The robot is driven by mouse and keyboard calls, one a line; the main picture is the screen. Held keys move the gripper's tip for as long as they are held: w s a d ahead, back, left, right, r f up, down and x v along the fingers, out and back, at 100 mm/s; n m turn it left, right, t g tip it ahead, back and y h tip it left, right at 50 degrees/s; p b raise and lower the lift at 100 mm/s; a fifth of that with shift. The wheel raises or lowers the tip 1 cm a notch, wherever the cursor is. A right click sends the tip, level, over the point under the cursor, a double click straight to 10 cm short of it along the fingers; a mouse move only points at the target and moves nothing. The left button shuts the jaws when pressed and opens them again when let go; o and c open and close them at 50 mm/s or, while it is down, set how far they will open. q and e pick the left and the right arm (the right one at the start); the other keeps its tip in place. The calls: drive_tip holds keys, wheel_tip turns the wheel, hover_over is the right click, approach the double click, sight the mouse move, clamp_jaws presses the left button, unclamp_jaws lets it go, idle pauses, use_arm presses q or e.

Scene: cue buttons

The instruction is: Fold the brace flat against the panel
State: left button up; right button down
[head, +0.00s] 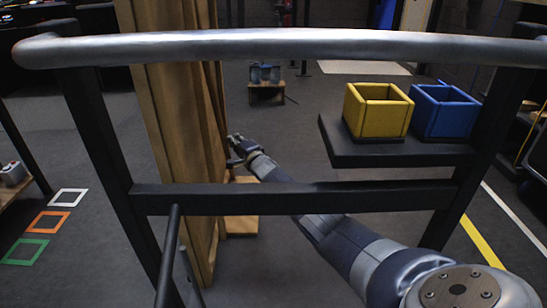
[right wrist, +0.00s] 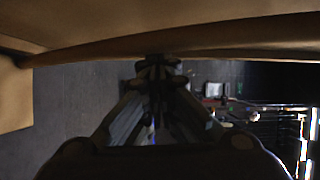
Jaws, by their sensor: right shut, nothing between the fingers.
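A tall wooden panel (head: 167,120) stands upright left of centre in the head view. A narrower wooden strip runs along its right edge, and a small wooden piece (head: 243,208) juts out low on its right. I cannot tell for sure which part is the brace. My right gripper (head: 233,150) is at the panel's right edge, above the jutting piece, shut and empty. In the right wrist view its fingertips (right wrist: 157,66) are just below a tan wooden surface (right wrist: 160,25); contact is unclear. Another tan part (right wrist: 14,95) shows at the left. My left gripper is not in view.
A dark shelf (head: 398,153) at the right holds a yellow bin (head: 377,112) and a blue bin (head: 441,112). A low stand (head: 266,91) is farther back. White, orange and green squares (head: 48,223) mark the floor at left. The floor between panel and shelf is clear.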

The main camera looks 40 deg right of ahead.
drive_tip(key=shift+s, duration=0.1)
idle(0.3)
drive_tip(key=s+a, duration=0.2)
drive_tip(key=s, duration=0.9)
drive_tip(key=shift+s+r, duration=0.3)
drive_tip(key=shift+s, duration=0.05)
